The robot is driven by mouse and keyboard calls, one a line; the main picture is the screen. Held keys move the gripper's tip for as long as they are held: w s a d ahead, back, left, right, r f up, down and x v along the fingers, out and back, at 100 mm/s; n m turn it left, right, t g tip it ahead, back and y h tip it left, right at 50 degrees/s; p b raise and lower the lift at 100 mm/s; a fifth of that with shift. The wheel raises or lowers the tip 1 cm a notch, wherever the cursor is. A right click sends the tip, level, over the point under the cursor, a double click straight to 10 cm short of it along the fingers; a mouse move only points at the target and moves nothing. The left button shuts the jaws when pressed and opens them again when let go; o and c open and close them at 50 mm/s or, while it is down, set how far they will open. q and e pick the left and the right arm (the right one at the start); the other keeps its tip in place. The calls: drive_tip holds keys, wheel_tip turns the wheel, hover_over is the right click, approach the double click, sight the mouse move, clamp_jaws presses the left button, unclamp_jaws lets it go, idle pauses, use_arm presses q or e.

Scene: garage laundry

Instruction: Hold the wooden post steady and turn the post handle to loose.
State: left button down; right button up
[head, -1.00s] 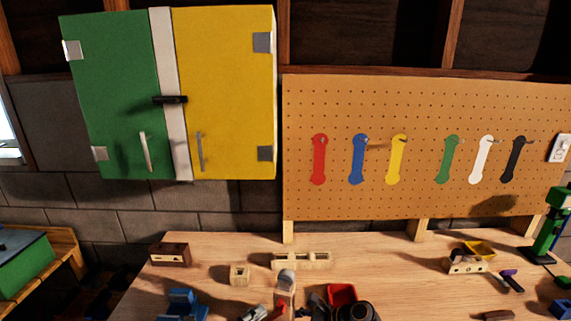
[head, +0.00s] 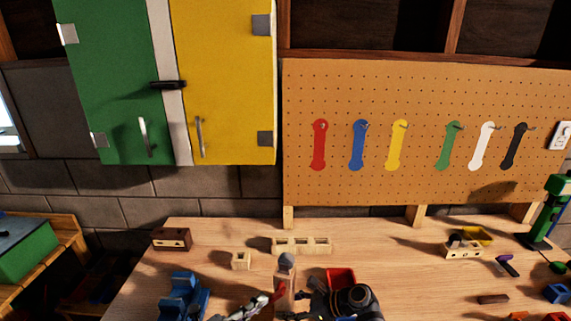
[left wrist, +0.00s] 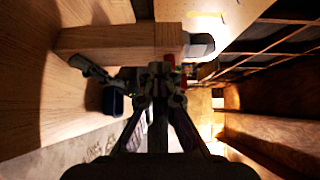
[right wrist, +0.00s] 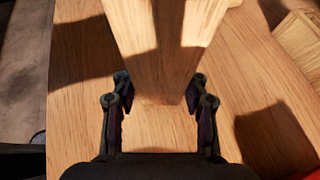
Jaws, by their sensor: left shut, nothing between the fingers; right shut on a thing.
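The wooden post (head: 284,284) stands upright on the bench, with a grey rounded cap (head: 286,260) on top. A red part, seemingly the post handle (head: 276,296), shows at its left side. My left gripper (head: 262,303) is shut and empty, close beside the red part. In the left wrist view the post (left wrist: 115,43) lies across the picture, and the red part (left wrist: 169,64) is by my fingertips; contact is unclear. My right gripper (right wrist: 160,97) is shut on the post (right wrist: 155,40), low down near the bench top. The handle is hidden in the right wrist view.
A blue vise-like object (head: 181,298) stands left of the post. A red bin (head: 341,276) is behind my right gripper. Wooden blocks (head: 301,244) lie behind the post. Tools and small parts crowd the right; bare bench lies between.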

use_arm(q)
drive_tip(key=shift+a+f, duration=0.1)
idle(0.3)
drive_tip(key=shift+a, duration=0.3)
drive_tip(key=s, duration=0.2)
drive_tip(key=s+a, duration=0.1)
drive_tip(key=s, duration=0.2)
drive_tip(key=shift+s+a, duration=0.3)
drive_tip(key=shift+a, duration=0.05)
drive_tip(key=w+n+t+y, duration=0.1)
drive_tip(key=w+n, duration=0.1)
drive_tip(key=n, duration=0.1)
drive_tip(key=w+d+n+t+y, duration=0.1)
drive_tip(key=n, duration=0.2)
drive_tip(key=w+n+t+y, duration=0.1)
drive_tip(key=w+n+t, duration=0.1)
drive_tip(key=n, duration=0.1)
drive_tip(key=shift+w+d+r, duration=0.3)
drive_tip(key=shift+d+r, duration=0.05)
drive_tip(key=shift+r, duration=0.05)
